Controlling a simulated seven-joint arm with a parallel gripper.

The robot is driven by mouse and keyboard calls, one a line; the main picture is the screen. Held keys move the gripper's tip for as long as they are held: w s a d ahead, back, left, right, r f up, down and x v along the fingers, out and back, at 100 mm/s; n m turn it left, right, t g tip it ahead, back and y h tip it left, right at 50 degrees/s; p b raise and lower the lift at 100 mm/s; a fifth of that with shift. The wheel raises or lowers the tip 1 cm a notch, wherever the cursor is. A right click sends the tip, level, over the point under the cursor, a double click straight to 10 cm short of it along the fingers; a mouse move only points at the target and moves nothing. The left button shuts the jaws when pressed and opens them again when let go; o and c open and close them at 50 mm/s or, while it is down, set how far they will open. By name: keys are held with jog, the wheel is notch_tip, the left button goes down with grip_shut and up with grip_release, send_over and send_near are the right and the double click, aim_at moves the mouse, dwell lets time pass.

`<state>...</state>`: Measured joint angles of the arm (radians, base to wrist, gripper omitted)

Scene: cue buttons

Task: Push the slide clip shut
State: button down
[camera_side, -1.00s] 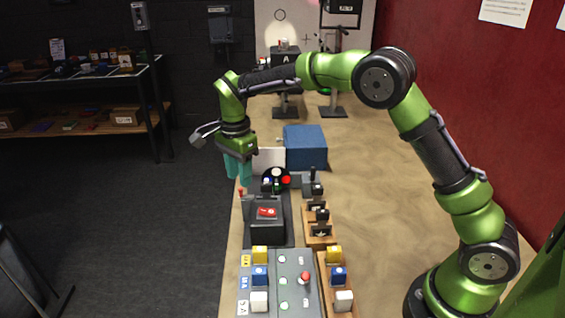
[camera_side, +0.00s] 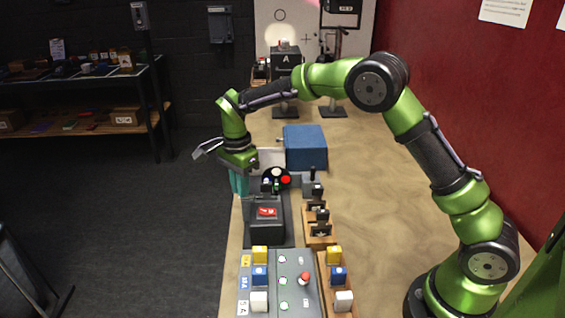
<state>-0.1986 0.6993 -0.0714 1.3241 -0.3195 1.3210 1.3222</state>
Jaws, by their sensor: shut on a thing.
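My gripper (camera_side: 239,188) has teal fingers and points down at the left edge of the table. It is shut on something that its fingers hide. It is just left of the dark grey unit (camera_side: 266,226), which has a red piece on its sloped face (camera_side: 267,212). I cannot make out for sure which part is the slide clip. A small red-tipped part at the unit's left edge is hidden behind the fingers now.
A black disc with coloured spots (camera_side: 286,180) and a blue box (camera_side: 305,147) stand behind the unit. Wooden stands with black clamps (camera_side: 320,231) are to the right. A button panel (camera_side: 303,262) lies in front. The table's right side is clear.

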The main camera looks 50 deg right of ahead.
aim_at(249, 196)
jog(key=shift+s+d, duration=0.65)
jog(key=shift+s, duration=0.05)
jog(key=c, duration=1.1)
grip_release()
jog(key=shift+c, duration=0.2)
notch_tip(249, 196, up, 17)
